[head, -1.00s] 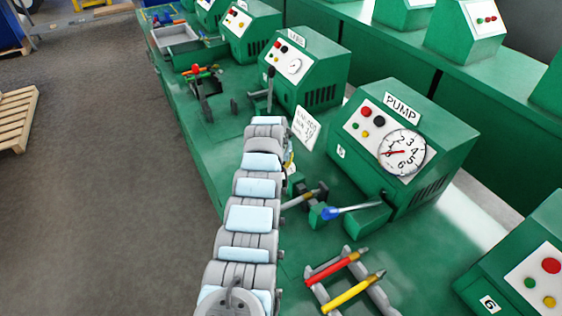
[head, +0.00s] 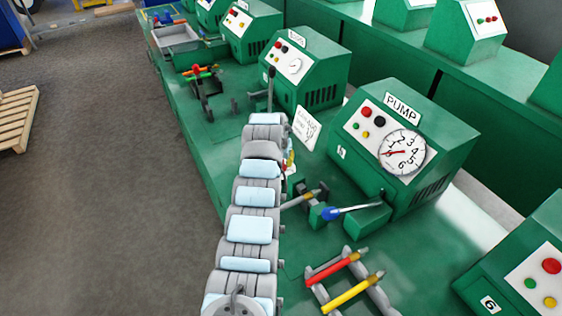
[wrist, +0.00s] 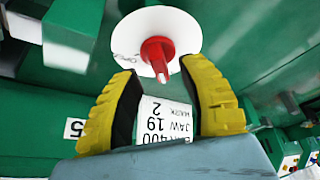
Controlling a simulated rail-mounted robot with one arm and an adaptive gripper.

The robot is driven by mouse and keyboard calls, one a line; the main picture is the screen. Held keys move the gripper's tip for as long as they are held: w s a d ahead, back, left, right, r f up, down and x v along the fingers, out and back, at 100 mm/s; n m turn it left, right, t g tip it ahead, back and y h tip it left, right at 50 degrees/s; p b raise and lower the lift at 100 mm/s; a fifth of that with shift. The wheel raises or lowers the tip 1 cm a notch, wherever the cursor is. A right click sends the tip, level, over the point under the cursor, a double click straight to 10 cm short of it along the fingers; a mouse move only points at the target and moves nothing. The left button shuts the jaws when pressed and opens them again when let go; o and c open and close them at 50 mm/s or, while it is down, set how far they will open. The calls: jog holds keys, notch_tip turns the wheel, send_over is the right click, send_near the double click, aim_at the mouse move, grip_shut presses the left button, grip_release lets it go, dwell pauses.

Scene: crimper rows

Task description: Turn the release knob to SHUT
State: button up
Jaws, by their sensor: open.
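The red release knob (wrist: 156,58) stands out from a round white disc (wrist: 178,27) in the wrist view. Small faint markings show near the disc's left edge, too small to read. My gripper (wrist: 160,69) has two yellow-and-black fingers, spread apart and empty. The knob's end shows between the two fingertips; I cannot tell how much depth separates them. In the head view my arm hides the knob and most of the gripper; only a bit of yellow finger (head: 291,160) shows.
A white label card (wrist: 165,118) shows between the fingers. The green pump housing (head: 440,130) with a gauge (head: 402,152) stands right of my arm. A blue-handled lever (head: 345,210) and a rack with red (head: 333,268) and yellow (head: 352,292) handles lie nearby.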

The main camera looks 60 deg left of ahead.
jog(key=v, duration=0.9)
jog(key=shift+s+r, duration=0.15)
jog(key=shift+r, duration=0.2)
jog(key=shift+d, duration=0.1)
dwell(0.3)
